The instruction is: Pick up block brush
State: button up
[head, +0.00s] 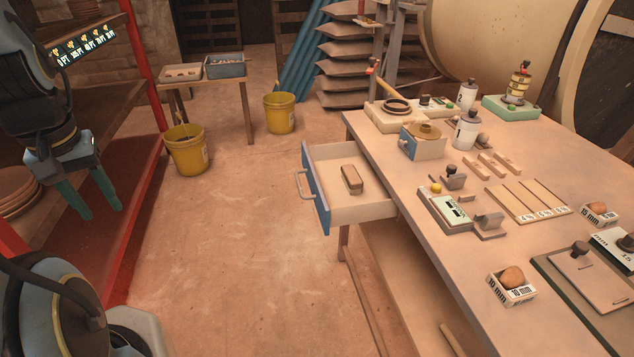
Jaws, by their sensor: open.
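The block brush (352,179) is a small brown block with a paler edge. It lies in the open drawer (362,214), which has a blue front and a grey handle and sticks out from the left side of the workbench. My gripper (88,199) hangs at the left of the head view, with two dark green fingers apart and nothing visible between them. It is well to the left of the drawer, with open floor between.
The workbench (420,205) holds several bottles, blocks, gauges and trays. A red-framed shelf rack (141,70) stands close to my gripper on the left. Two yellow buckets (186,150) and a small table (206,88) stand behind. The floor between rack and bench is clear.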

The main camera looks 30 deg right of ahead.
aim_at(354, 184)
jog(key=z, duration=3.5)
jog(key=j+u, duration=0.1)
jog(key=u, duration=0.85)
jog(key=j+u, duration=0.15)
jog(key=u, duration=0.3)
jog(key=i+u, duration=0.1)
jog(key=u, duration=0.35)
jog(key=j+u, duration=0.1)
jog(key=u, duration=0.4)
jog(key=i+j, duration=0.25)
jog(key=i, duration=0.15)
jog(key=i+j, duration=0.25)
jog(key=i, duration=0.15)
jog(key=u, duration=0.05)
